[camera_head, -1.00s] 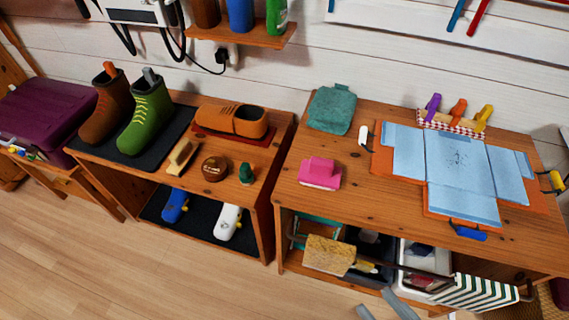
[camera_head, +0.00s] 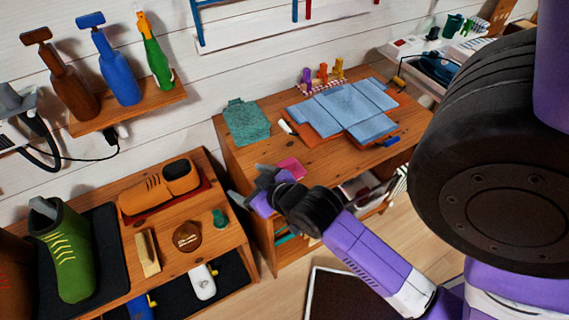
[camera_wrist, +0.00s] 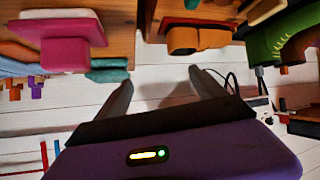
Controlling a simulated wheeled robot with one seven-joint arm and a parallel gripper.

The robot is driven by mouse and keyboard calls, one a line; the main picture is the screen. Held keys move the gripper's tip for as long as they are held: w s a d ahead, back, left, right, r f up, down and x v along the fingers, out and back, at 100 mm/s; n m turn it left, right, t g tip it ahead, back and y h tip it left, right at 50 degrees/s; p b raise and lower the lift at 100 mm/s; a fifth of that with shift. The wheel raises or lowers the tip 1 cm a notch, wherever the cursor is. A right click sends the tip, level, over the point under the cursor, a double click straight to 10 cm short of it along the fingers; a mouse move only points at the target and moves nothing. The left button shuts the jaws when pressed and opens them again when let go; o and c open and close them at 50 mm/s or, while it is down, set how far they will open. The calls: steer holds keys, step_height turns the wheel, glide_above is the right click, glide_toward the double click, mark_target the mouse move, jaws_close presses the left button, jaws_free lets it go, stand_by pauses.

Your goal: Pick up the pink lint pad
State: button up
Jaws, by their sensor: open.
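The pink lint pad (camera_head: 291,167) lies on the left front part of the right wooden table (camera_head: 317,153). My arm partly hides it in the head view. In the wrist view, which looks upside down, the pink pad (camera_wrist: 65,45) is at the upper left, outside the space between my fingers. My gripper (camera_head: 248,187) is open and empty, to the left of the pad near the gap between the two tables. Its two fingers (camera_wrist: 160,82) stand apart in the wrist view, with only white wall and shadow between them.
A green folded cloth (camera_head: 247,121) lies behind the pad. A blue folded cloth (camera_head: 345,107) lies to the right. The left table holds an orange shoe (camera_head: 160,188), a brush (camera_head: 147,253) and a round brown tin (camera_head: 187,236). Bottles stand on a wall shelf (camera_head: 130,108).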

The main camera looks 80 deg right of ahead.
steer(key=d+r+m+g+p, duration=0.1)
steer(key=d+r+g, duration=0.1)
steer(key=d, duration=0.3)
steer(key=m+g+y+p, duration=0.3)
steer(key=g+y+p, duration=0.1)
steer(key=g+y, duration=0.15)
glide_above(287, 162)
steer(key=shift+w+a+r+g+h, duration=0.25)
steer(key=shift+w+a+g+h, duration=0.1)
steer(key=shift+a+h, duration=0.1)
steer(key=shift+s+a+r+y, duration=0.15)
steer(key=shift+s+y, duration=0.15)
steer(key=shift+s, duration=0.25)
step_height(287, 162, down, 2)
steer(key=shift+f+g, duration=0.15)
steer(key=shift+g, duration=0.15)
steer(key=shift+w+d+f+p, duration=0.1)
steer(key=shift+d+f+p, duration=0.15)
steer(key=shift+f, duration=0.65)
steer(key=shift+w+d+f+p, duration=0.1)
steer(key=shift+f+p, duration=0.15)
steer(key=shift+f, duration=0.6)
steer(key=shift+w+d+f+p, duration=0.1)
steer(key=shift+d+f+p, duration=0.15)
steer(key=shift+f, duration=0.65)
steer(key=c, duration=1.6)
steer(key=shift+o, duration=0.2)
step_height(287, 162, up, 10)
steer(key=shift+a+r, duration=0.1)
